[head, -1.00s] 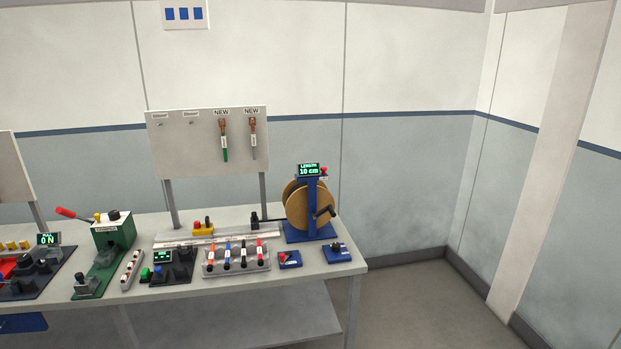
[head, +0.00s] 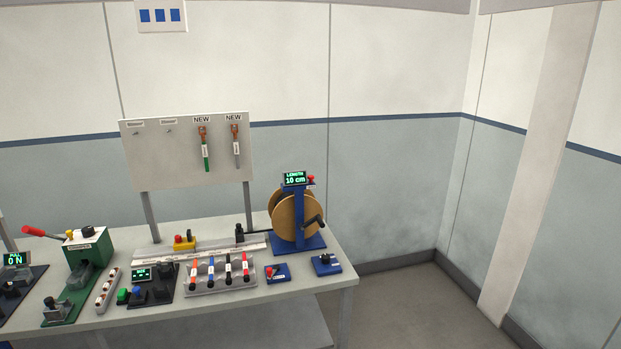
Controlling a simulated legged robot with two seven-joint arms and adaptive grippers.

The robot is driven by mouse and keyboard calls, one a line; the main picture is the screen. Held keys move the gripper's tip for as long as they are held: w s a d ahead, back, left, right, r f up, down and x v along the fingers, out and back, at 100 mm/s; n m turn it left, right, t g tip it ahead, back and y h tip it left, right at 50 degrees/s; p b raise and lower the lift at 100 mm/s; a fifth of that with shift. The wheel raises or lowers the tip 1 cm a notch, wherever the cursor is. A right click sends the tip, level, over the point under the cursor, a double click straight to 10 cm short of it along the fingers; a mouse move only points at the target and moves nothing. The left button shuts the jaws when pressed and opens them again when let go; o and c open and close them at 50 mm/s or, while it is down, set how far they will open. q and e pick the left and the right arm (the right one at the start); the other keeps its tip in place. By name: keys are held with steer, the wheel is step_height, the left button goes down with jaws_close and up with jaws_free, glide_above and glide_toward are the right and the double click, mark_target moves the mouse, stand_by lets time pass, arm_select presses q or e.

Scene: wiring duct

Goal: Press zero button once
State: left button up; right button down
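A small display reading "LENGTH 10 cm" (head: 295,179) sits on top of a blue stand that carries a brown cable reel (head: 292,216) at the right end of the table. A red button (head: 311,180) sticks out at the right side of this display; any label on it is too small to read. A black crank handle shows on the front of the reel. Neither of my grippers is in view.
The table (head: 230,307) holds a green lever press (head: 88,262), a black box with a green display (head: 141,274), a rack of coloured markers (head: 220,278) and two blue plates with small parts. A panel (head: 187,150) stands behind. Open floor lies right of the table.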

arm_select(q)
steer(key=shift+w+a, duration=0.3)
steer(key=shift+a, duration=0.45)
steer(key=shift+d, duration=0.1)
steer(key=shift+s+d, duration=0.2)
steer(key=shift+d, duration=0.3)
